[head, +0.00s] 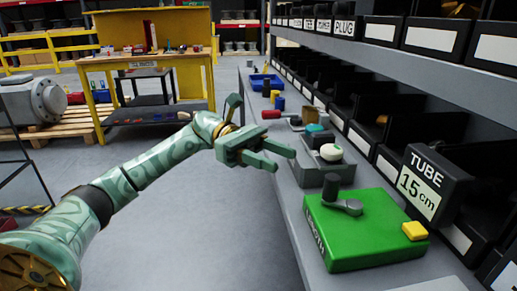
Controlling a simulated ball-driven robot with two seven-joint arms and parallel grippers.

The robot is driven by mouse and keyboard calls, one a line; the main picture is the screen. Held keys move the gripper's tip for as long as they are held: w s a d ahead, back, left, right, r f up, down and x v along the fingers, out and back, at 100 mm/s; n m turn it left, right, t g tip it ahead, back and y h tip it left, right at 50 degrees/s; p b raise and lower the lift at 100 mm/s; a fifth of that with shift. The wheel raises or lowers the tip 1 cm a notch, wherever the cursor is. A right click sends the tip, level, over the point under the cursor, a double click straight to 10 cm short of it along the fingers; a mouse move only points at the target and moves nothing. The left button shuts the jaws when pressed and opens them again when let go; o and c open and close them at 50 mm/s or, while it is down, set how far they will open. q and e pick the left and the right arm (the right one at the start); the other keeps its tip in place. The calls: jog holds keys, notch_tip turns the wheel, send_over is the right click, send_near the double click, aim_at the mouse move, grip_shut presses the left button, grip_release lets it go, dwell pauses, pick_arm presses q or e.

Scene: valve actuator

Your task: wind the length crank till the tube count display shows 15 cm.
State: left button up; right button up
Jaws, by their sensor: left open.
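The green length box (365,237) sits on the grey bench at the lower right. Its dark crank (343,205) stands on top near the back left, with the arm pointing right. A yellow block (415,230) is on the box's right corner. The tube count display (421,190) stands behind the box and reads "TUBE 15 cm". My left gripper (284,159) is open and empty, its fingers pointing right, above the bench's left edge. It is apart from the crank, up and to the left of it. My right gripper is not in view.
A grey station with a white round knob (331,153) stands on the bench beyond the green box. Shelves of black bins (395,135) line the right side. A blue tray (265,82) lies farther along. Open floor (210,230) lies left of the bench.

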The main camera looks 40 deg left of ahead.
pick_arm(q)
jog(key=a, duration=0.4)
jog(key=shift+s+a, duration=0.1)
jog(key=shift+s, duration=0.05)
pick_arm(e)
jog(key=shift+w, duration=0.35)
